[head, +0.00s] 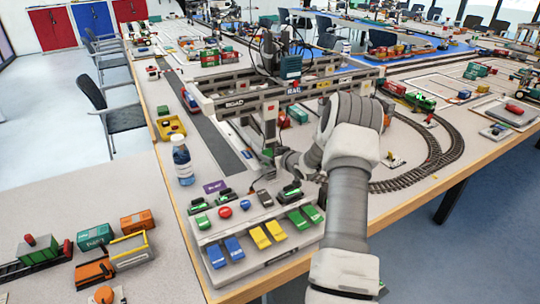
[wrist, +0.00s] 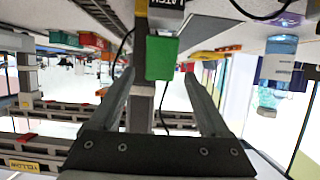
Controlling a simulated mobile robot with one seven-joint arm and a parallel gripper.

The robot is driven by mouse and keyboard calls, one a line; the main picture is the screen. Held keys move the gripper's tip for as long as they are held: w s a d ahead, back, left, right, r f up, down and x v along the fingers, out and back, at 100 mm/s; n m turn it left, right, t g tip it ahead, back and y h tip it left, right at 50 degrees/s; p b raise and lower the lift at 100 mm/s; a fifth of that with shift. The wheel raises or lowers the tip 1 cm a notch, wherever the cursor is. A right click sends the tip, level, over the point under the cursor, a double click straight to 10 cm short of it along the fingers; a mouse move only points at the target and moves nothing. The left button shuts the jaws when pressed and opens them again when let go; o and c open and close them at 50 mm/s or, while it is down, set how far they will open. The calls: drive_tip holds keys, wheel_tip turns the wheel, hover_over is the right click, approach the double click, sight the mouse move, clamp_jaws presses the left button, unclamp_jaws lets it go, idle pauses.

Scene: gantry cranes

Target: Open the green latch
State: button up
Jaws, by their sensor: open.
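The green latch (wrist: 161,58) is a small green block in the wrist view, which looks upside down. It sits against a grey post, beside a dark label reading LATCH (wrist: 166,5). My gripper (wrist: 158,76) is open, with one finger to each side of the latch in the picture; I cannot tell whether either finger touches it. In the head view my gripper (head: 279,158) is low by the gantry crane's front leg, and a small green patch beside it may be the latch. The fingertips are partly hidden there.
The gantry crane (head: 238,104) stands over the table. In front is a control panel (head: 262,262) with blue, yellow and green levers and several buttons. A water bottle (head: 183,163) stands to the left. Curved railway track (head: 440,165) lies to the right.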

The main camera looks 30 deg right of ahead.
drive_tip(key=shift+x, duration=0.9)
